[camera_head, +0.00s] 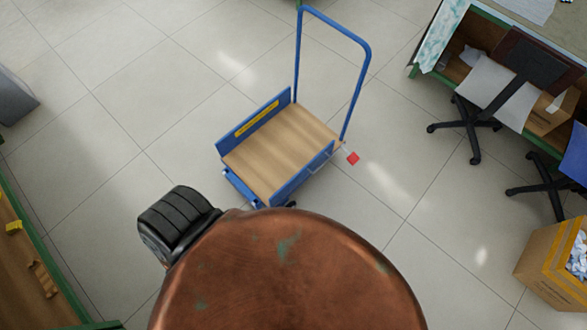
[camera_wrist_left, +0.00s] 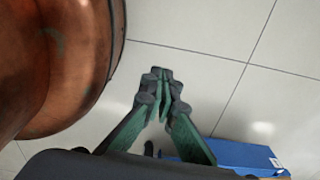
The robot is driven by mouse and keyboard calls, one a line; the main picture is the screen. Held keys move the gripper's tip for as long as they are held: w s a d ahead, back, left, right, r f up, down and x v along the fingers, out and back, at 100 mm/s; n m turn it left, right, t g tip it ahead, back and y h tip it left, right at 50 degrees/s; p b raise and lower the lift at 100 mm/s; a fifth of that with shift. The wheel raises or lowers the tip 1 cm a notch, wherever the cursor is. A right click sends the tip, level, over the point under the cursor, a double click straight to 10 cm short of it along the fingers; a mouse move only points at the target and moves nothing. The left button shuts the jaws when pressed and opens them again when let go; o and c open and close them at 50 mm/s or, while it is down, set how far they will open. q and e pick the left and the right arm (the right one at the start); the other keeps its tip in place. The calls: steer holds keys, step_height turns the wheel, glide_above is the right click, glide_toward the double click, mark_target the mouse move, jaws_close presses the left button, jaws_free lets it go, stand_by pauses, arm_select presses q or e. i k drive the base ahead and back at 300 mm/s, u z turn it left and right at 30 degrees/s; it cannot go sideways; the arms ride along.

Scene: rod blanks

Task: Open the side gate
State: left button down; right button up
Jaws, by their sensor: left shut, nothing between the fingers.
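A blue cart stands on the floor in the head view, with a wooden deck (camera_head: 280,145) and a tall blue handle frame (camera_head: 357,85). Its left side has an upright blue panel (camera_head: 253,122) with a yellow label. Its right side has a low blue side panel (camera_head: 303,176), also upright; I cannot tell which panel is the side gate. My left gripper (camera_wrist_left: 163,78) is shut and empty in the left wrist view. A blue part (camera_wrist_left: 245,157) shows below and right of it, apart from the fingertips. My right gripper is not in view.
A desk (camera_head: 490,35) and an office chair (camera_head: 475,125) stand at the upper right, with a cardboard box (camera_head: 545,265) at the lower right. A green-edged bench (camera_head: 30,245) is at the left.

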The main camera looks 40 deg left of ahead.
mark_target(305, 171)
steer(key=k, duration=0.5)
steer(key=u, duration=3.3)
steer(key=k, duration=0.95)
steer(key=z, duration=1.1)
steer(key=i, duration=0.5)
steer(key=z, duration=0.05)
